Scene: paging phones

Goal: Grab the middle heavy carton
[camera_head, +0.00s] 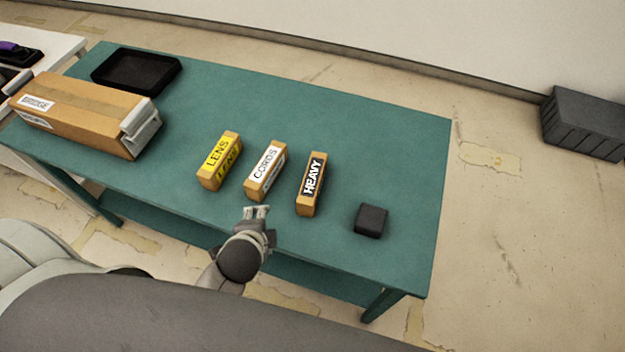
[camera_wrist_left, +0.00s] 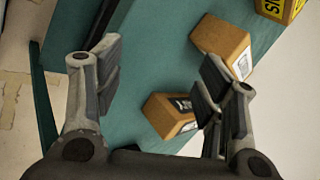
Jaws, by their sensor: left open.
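Three small orange-brown cartons stand in a row on the teal table (camera_head: 330,110). The heavy carton (camera_head: 311,186), with a black HEAVY label, is at the right end of the row. The CORDS carton (camera_head: 265,172), with a white label, is in the middle, and the yellow-labelled LENS carton (camera_head: 219,161) is at the left. My left gripper (camera_head: 257,211) is open and empty at the table's front edge, just in front of the CORDS carton. In the left wrist view, the dark-labelled carton (camera_wrist_left: 165,117) shows between the open fingers (camera_wrist_left: 160,72), partly hidden by one finger.
A small black block (camera_head: 371,219) sits right of the heavy carton. A long BRIDGE box (camera_head: 85,108) and a black tray (camera_head: 136,72) occupy the table's left end. The table behind the cartons is clear. A dark grey bin (camera_head: 583,124) stands on the floor at right.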

